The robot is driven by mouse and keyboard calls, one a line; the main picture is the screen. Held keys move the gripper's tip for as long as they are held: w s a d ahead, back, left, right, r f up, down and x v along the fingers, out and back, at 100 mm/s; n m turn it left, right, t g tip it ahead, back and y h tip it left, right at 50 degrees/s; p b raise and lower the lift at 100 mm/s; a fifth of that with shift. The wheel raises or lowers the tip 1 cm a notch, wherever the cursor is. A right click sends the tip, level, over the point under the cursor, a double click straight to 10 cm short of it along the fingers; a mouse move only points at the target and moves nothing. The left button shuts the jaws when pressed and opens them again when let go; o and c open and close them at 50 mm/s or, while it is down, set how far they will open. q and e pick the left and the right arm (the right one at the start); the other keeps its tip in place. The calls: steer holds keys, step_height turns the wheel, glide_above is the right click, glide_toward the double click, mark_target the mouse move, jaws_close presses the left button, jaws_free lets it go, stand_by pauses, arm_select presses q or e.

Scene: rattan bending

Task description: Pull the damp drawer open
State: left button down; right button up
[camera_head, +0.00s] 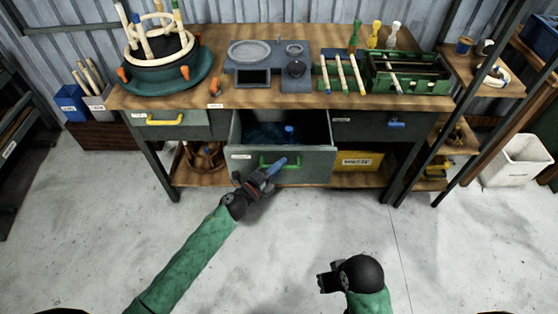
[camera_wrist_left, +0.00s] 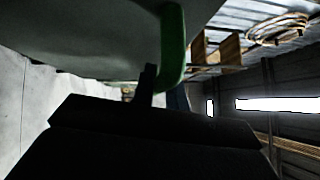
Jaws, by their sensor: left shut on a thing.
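The damp drawer (camera_head: 246,171) is the middle drawer of the workbench, with a grey front and a green handle (camera_head: 292,166). It stands pulled out, and its dark inside shows with a blue item (camera_head: 289,134) in it. My left gripper (camera_head: 270,170) is at the drawer front, shut on the green handle. In the left wrist view the green handle (camera_wrist_left: 173,45) runs down beside a dark finger, and the gripper's body hides much of the view. My right gripper (camera_head: 322,281) is low in the head view, away from the bench; its fingers are too unclear to judge.
The workbench top (camera_head: 220,98) holds a ringed basin (camera_head: 165,68), a grey tray set and a green rack. A drawer with a yellow handle (camera_head: 165,122) is at left, one with a blue handle (camera_head: 396,124) at right. Both look shut. The floor in front is clear.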

arm_select(q)
steer(key=shift+s, duration=0.15)
arm_select(e)
steer(key=shift+s+d, duration=0.1)
steer(key=shift+s, duration=0.05)
arm_select(q)
steer(key=c, duration=1.4)
jaws_free()
arm_select(e)
steer(key=shift+w+a, duration=0.25)
steer(key=shift+a, duration=0.1)
